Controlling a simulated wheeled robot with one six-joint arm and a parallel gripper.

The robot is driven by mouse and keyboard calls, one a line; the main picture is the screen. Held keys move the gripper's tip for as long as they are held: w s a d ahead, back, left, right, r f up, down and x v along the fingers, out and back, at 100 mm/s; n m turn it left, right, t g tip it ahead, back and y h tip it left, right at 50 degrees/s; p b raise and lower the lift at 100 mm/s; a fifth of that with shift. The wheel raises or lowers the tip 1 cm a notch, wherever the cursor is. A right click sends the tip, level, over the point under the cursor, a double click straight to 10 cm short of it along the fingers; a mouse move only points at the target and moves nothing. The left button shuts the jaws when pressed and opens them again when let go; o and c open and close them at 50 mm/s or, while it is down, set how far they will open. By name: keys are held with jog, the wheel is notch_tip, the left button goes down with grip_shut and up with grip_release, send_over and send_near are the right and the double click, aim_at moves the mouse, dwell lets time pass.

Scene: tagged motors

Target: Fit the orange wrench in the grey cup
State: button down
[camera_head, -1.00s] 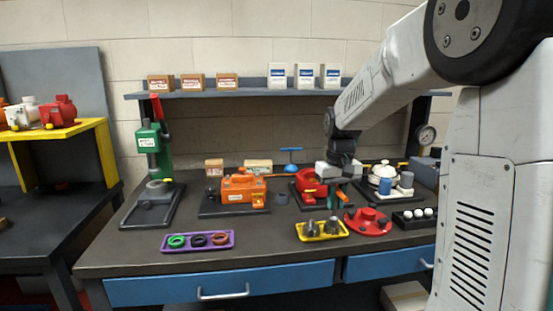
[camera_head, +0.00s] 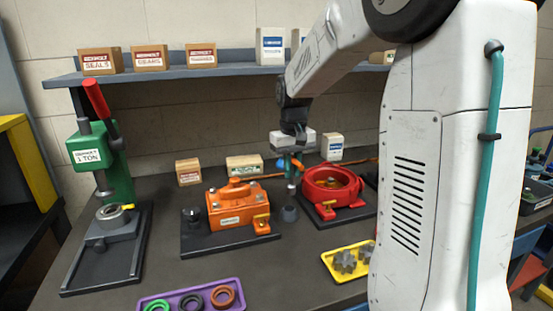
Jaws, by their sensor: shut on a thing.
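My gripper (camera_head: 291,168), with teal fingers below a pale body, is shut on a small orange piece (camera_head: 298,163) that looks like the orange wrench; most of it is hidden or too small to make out. It hangs over the bench between the orange and red motors.
The orange motor (camera_head: 238,206) stands left of the cup, the red motor (camera_head: 332,190) right. A blue-handled tool (camera_head: 281,163) is partly hidden behind my gripper. A green press (camera_head: 103,160), purple tray (camera_head: 190,299) and yellow tray (camera_head: 338,262) stand around. My arm hides the right side.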

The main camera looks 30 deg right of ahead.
aim_at(290, 187)
jog(key=shift+w, duration=0.35)
jog(key=shift+w+a+f, duration=0.1)
jog(key=shift+f, duration=2.2)
jog(key=shift+f, duration=1.85)
jog(key=c, duration=1.3)
grip_release()
jog(key=shift+r, duration=3)
